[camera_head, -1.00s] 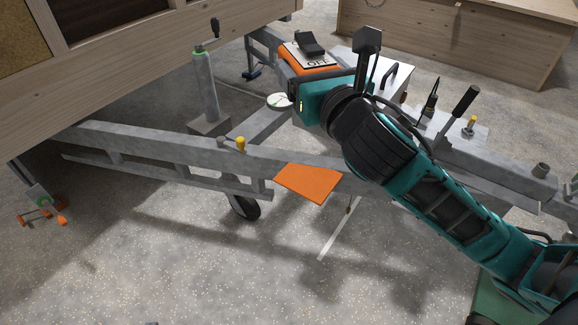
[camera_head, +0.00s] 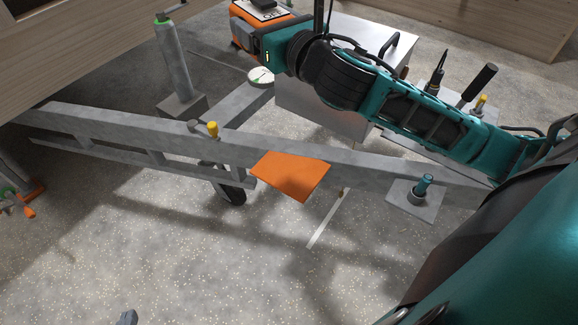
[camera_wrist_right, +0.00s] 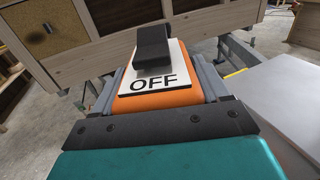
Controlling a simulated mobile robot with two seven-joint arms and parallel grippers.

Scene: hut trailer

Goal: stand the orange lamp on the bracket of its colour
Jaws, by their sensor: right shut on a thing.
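The orange lamp (camera_head: 240,38) is a boxy orange body with a white plate marked OFF and a black part on top. It fills the middle of the right wrist view (camera_wrist_right: 165,100). My right gripper (camera_head: 262,48) is shut on it, with fingers on both sides, and holds it upright high in the head view. An orange plate (camera_head: 290,174), the bracket of its colour, projects from the near side of the grey trailer beam. It is bare. The lamp is apart from it, farther back and left. The lamp's underside is hidden. My left gripper is not identifiable in view.
The grey beam (camera_head: 350,167) carries a yellow-topped fitting (camera_head: 212,130). A grey post (camera_head: 173,55) and a round white disc (camera_head: 260,77) stand behind it. A silver box (camera_head: 325,110) lies beneath my right arm. The wooden hut wall (camera_head: 70,45) is at upper left.

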